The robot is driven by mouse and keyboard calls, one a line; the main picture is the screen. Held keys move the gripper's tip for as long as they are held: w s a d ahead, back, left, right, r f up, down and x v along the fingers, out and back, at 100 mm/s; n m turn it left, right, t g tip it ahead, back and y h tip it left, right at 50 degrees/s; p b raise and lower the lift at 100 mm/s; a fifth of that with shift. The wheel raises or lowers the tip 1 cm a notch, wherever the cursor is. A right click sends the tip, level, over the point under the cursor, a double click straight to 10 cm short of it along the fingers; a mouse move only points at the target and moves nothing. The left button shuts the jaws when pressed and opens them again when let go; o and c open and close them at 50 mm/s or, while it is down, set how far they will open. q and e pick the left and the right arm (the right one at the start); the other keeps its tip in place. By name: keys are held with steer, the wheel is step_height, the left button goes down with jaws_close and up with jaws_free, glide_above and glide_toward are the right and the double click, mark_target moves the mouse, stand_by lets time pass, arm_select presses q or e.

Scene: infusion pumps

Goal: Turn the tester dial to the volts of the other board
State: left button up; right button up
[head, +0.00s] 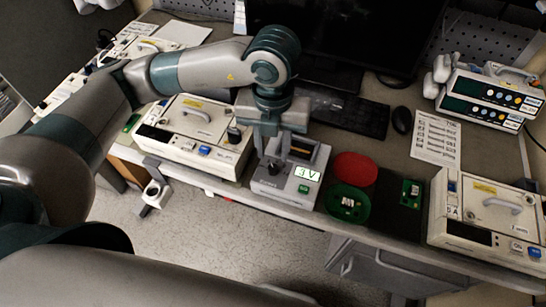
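The tester (297,195) is a grey-white box at the bench's front edge. Its lit display (308,173) shows a character and a V; the character is hard to read. The dark dial (275,168) is at the display's left, partly hidden by my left gripper (277,158). The gripper points down with its fingertips at the dial; I cannot tell whether they touch or grip it. One small green board (348,204) lies on a dark green round pad. Another green board (411,188) lies on a black mat. Their markings are too small to read. My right gripper is not in view.
A red round pad (355,168) lies right of the tester. Pump units stand left (197,135) and right (487,222) of it. A keyboard (343,112), mouse (402,120) and printed sheet (436,136) lie behind. A grey bracket (157,193) sticks out from the bench front.

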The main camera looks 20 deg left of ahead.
mark_target(273, 167)
arm_select(q)
steer(key=shift+f+b, duration=1.35)
steer(key=shift+f, duration=1.8)
jaws_close()
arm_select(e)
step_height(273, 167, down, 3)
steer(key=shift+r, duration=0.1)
arm_select(q)
steer(key=shift+w, duration=0.1)
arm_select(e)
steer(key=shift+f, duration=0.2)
arm_select(q)
steer(key=shift+r+m+b, duration=0.1)
steer(key=shift+m+b, duration=0.5)
steer(key=shift+b, duration=0.1)
steer(key=shift+m+b, duration=0.35)
steer(key=shift+m, duration=0.05)
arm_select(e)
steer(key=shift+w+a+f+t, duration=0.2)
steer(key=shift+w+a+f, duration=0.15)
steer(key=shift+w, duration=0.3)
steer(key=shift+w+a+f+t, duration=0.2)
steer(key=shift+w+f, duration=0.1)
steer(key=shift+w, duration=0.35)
arm_select(q)
steer(key=shift+m, duration=0.3)
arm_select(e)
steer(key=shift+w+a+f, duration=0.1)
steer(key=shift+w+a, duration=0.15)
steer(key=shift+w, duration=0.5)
